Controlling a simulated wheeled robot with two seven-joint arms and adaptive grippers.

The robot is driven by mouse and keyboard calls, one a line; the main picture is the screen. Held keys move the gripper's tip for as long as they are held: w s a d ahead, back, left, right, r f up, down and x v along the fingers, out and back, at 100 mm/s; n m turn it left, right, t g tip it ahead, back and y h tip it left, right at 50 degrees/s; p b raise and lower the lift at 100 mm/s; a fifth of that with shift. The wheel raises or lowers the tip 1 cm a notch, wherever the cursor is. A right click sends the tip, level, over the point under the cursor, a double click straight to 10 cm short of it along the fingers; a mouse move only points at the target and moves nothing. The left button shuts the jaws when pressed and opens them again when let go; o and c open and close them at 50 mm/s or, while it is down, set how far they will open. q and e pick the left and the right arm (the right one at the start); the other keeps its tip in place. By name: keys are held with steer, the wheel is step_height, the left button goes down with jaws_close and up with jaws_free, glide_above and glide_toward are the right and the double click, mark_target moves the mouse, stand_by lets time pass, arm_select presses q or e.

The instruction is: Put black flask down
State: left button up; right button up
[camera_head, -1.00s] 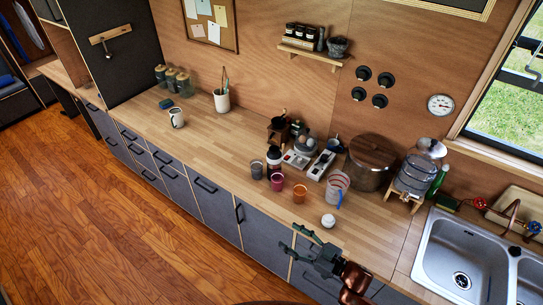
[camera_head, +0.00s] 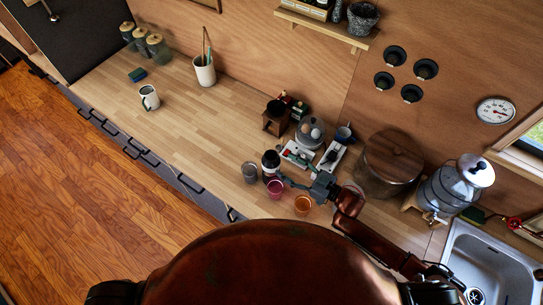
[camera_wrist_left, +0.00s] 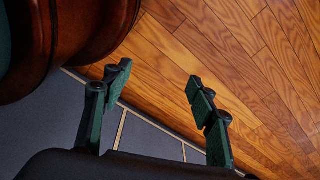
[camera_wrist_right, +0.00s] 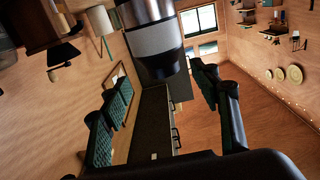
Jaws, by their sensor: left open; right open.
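The black flask (camera_head: 270,165) with a pale band stands upright on the wooden counter (camera_head: 185,125), between a grey cup and a pink cup. My right gripper (camera_head: 286,179) reaches over the counter from the right, at the flask's side. In the right wrist view the flask (camera_wrist_right: 158,42) fills the upper middle, at the open fingertips (camera_wrist_right: 160,80). Contact cannot be told. My left gripper (camera_wrist_left: 158,78) is open and empty above the floor, beside the cabinet fronts.
The grey cup (camera_head: 249,172), pink cup (camera_head: 275,187) and orange cup (camera_head: 303,205) stand close by. A coffee grinder (camera_head: 276,118), white trays (camera_head: 296,153) and a large pot (camera_head: 390,165) are behind. The counter's left half is mostly clear.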

mark_target(277, 159)
steer(key=x, duration=0.1)
steer(key=p+x, duration=0.1)
steer(key=x, duration=0.1)
steer(key=shift+a+r, duration=0.25)
steer(key=shift+r, duration=0.1)
steer(key=p+x, duration=0.1)
steer(key=x, duration=0.3)
steer(key=shift+p, duration=0.4)
steer(key=shift+w, duration=0.1)
steer(key=c, duration=1.1)
jaws_close()
arm_select(q)
steer(key=r, duration=0.1)
steer(key=s+r, duration=0.1)
steer(key=shift+s+a+r, duration=0.15)
steer(key=shift+s+r, duration=0.15)
steer(key=shift+r, duration=0.1)
